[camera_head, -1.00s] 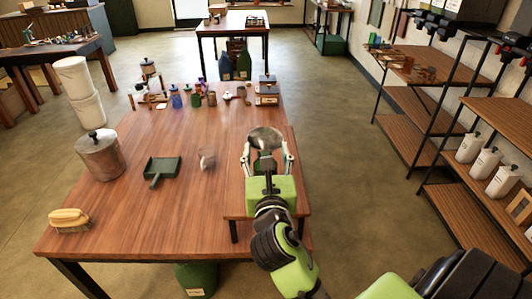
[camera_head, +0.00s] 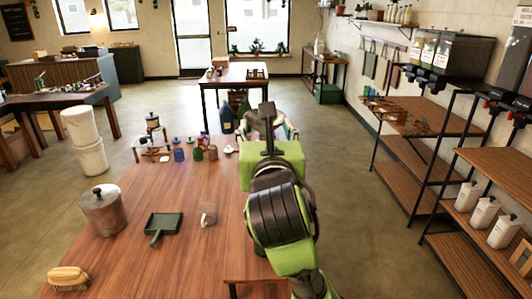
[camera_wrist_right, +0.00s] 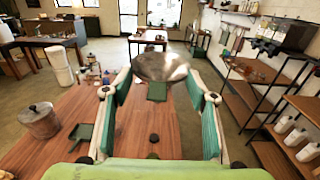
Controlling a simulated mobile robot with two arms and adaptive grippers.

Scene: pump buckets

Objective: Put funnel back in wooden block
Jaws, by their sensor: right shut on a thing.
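My right gripper (camera_wrist_right: 157,80) is shut on the funnel (camera_wrist_right: 162,65), a grey metal bowl-like piece held between its teal fingers in the right wrist view. It is raised above the far right part of the wooden table. In the head view my right arm covers most of the gripper and the funnel; teal finger parts show beside the wrist. A small green panel shows just under the funnel in the wrist view; I cannot tell what it belongs to. I cannot make out the wooden block, and my arm hides that side of the table. My left gripper is not in view.
On the table (camera_head: 130,240) stand a lidded metal pot (camera_head: 103,212), a green dustpan (camera_head: 161,226), a clear cup (camera_head: 209,214) and a brush (camera_head: 68,278). Small jars (camera_head: 196,154) line its far edge. Shelves (camera_head: 470,175) stand at the right. The table's middle is clear.

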